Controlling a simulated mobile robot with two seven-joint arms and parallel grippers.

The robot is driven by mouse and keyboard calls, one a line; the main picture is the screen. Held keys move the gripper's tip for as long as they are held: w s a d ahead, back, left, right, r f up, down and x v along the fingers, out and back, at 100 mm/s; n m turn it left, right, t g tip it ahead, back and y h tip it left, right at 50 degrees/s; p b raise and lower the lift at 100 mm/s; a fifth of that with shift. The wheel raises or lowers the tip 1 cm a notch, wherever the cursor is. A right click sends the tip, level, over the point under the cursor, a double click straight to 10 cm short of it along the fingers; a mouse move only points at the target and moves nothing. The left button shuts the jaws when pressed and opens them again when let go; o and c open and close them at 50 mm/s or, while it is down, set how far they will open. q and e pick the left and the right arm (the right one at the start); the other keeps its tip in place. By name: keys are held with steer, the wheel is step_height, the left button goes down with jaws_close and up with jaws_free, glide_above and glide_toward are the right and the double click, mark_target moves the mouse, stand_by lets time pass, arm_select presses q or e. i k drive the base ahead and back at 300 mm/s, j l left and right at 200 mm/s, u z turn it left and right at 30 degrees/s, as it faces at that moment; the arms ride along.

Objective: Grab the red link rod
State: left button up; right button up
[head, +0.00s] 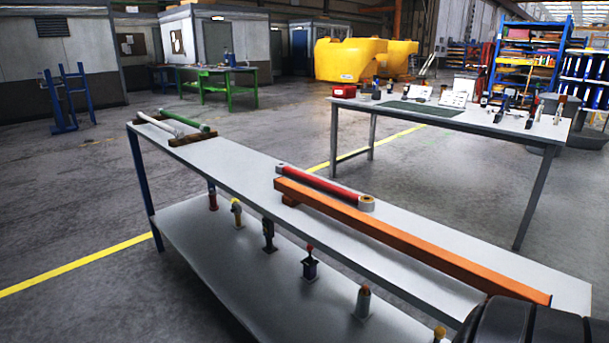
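The red link rod (322,182) lies on the long grey workbench (232,167), near its middle. It is a red bar with a pale grey piece at its left end and a tan and grey ring-like piece at its right end. It runs slantwise from upper left to lower right. An orange beam (400,238) lies along the near side of the rod and hides part of its lower edge. Neither gripper shows in the head view.
Green and white rods (184,122) rest on brown blocks at the bench's far left end. Several small tools stand on the lower shelf (250,275). A second table (415,108) with tools stands behind. Bare benchtop lies left of the red rod.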

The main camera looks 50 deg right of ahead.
mark_target(365, 203)
steer(key=i+z, duration=0.25)
steer(key=i, duration=0.45)
steer(key=i+j+z, duration=0.25)
steer(key=i, duration=0.5)
steer(key=i+l+u, duration=0.5)
steer(key=i, duration=0.15)
steer(key=j+u, duration=0.1)
steer(key=u, duration=6.85)
